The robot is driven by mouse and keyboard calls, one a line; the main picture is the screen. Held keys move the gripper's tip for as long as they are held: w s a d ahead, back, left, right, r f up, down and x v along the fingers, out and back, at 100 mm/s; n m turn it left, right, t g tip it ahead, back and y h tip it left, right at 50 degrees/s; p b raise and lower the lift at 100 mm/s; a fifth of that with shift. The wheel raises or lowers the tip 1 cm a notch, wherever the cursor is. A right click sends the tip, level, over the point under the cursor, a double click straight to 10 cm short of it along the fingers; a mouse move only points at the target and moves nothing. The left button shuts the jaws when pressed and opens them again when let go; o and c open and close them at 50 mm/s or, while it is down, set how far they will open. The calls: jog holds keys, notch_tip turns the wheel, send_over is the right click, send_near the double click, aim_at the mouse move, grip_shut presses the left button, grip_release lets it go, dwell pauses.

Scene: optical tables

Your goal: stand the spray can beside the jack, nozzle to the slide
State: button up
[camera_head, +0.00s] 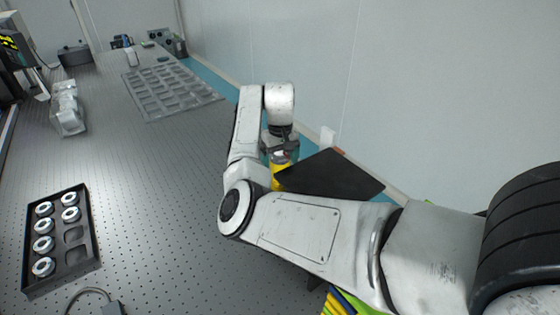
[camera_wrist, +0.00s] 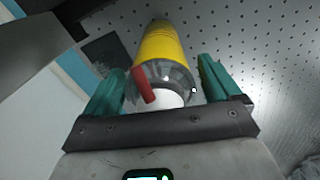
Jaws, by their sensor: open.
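The spray can (camera_wrist: 162,48) has a yellow body, a clear and white top and a red nozzle. The nozzle (camera_wrist: 143,86) points to the lower left of the wrist view. My gripper (camera_wrist: 163,88) is open, with one teal finger on each side of the can's top and gaps showing. In the head view the yellow can (camera_head: 280,172) shows below my gripper (camera_head: 281,150), partly hidden by my arm. A silver metal device (camera_head: 68,108) stands on the table at left; I cannot tell whether it is the jack or the slide.
A dark flat panel (camera_head: 330,176) lies right of the can. A black tray (camera_head: 87,250) with several ringed parts lies at front left. A grey compartment tray (camera_head: 170,90) lies farther back. The perforated table (camera_head: 150,180) is clear between them. A wall (camera_head: 400,90) bounds the right.

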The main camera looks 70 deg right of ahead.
notch_tip(320, 180, up, 12)
jog(key=shift+r, duration=0.1)
dwell(0.5)
